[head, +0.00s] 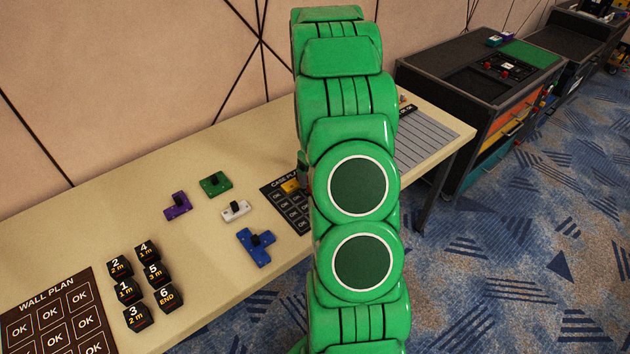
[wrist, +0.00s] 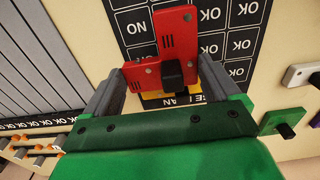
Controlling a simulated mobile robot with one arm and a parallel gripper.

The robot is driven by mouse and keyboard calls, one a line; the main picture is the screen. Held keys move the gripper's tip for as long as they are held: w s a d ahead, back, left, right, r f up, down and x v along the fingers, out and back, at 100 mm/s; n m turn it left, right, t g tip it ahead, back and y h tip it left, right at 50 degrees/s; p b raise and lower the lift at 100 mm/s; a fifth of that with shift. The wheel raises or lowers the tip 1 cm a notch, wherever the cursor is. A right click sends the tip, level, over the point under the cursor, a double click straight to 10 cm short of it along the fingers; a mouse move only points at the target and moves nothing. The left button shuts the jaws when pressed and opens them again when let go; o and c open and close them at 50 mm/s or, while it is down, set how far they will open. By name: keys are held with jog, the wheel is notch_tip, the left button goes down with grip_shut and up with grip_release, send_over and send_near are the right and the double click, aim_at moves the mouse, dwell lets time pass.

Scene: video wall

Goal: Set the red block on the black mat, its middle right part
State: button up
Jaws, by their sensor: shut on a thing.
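The red block (wrist: 176,42) is a stepped piece with a dark knob, in the wrist view. My gripper (wrist: 163,68) is shut on it, one grey finger on each side. Behind it is the black mat (wrist: 241,48) with cells marked OK and a partly covered title; I cannot tell whether the block touches it. In the head view the mat (head: 291,223) lies on the table, its right side hidden by my green arm. The red block and gripper are hidden there. A yellow piece (head: 290,186) shows on the mat, and partly under the red block in the wrist view.
Left of the mat stand a white piece (head: 235,210), a blue piece (head: 256,246), a green piece (head: 215,184) and a purple piece (head: 178,205). Several black numbered cubes (head: 142,285) and a WALL PLAN mat (head: 58,325) lie farther left. A grey lined sheet (head: 425,138) is at right.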

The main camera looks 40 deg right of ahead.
jog(key=shift+f, duration=1.6)
jog(key=shift+f, duration=0.1)
jog(key=o, duration=1)
jog(key=shift+c, duration=0.2)
